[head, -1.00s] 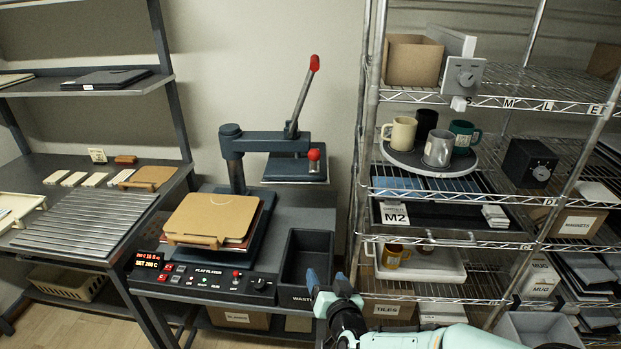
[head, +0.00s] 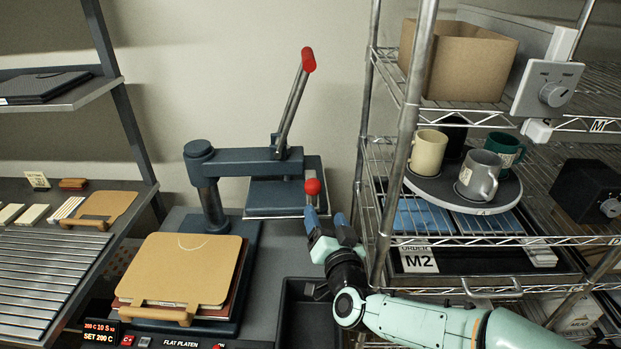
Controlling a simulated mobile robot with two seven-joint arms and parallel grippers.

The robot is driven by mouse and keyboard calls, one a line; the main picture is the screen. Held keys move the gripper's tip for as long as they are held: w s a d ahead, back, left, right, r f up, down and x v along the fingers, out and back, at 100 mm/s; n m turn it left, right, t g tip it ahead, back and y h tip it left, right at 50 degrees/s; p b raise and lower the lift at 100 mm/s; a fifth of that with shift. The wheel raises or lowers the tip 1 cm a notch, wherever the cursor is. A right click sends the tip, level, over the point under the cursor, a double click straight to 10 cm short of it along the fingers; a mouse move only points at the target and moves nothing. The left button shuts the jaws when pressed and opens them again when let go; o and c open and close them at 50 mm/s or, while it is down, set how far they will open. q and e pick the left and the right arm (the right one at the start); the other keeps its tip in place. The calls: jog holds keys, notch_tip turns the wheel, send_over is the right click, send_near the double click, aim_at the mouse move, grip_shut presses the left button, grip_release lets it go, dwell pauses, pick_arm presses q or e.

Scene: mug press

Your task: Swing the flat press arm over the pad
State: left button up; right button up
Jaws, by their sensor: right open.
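The flat press arm (head: 240,161) is a dark blue-grey beam on a post at the left. Its flat platen (head: 275,200) hangs at the right, swung out to the side of the pad. A red-tipped lever (head: 294,100) rises from it, and a red ball knob (head: 313,187) stands on the platen's right side. The pad carries a tan board (head: 190,268) with a wooden handle at its front, which covers most of it. My right gripper (head: 327,222) is open, with its blue fingertips just below the red knob; I cannot tell whether they touch it. My left gripper is not in view.
A black waste bin (head: 307,310) is below my right gripper. A wire shelf (head: 408,130) with mugs on a round tray (head: 480,205) stands close at right. A slatted rack (head: 45,275) is at left.

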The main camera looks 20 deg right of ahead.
aim_at(314, 191)
jog(key=x, duration=1.2)
jog(key=shift+w, duration=0.2)
grip_shut()
jog(key=shift+a, duration=0.1)
